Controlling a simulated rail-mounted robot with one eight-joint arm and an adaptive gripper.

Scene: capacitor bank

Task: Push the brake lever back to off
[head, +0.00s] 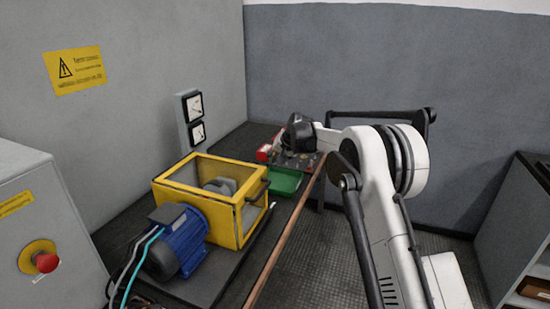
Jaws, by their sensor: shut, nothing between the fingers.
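I cannot make out the brake lever for certain in the head view.
A blue motor (175,241) with cables sits in front of the yellow frame. A green tray (285,183) and a red item (264,153) lie farther back. A grey cabinet (40,215) with a red button (46,262) is at left.

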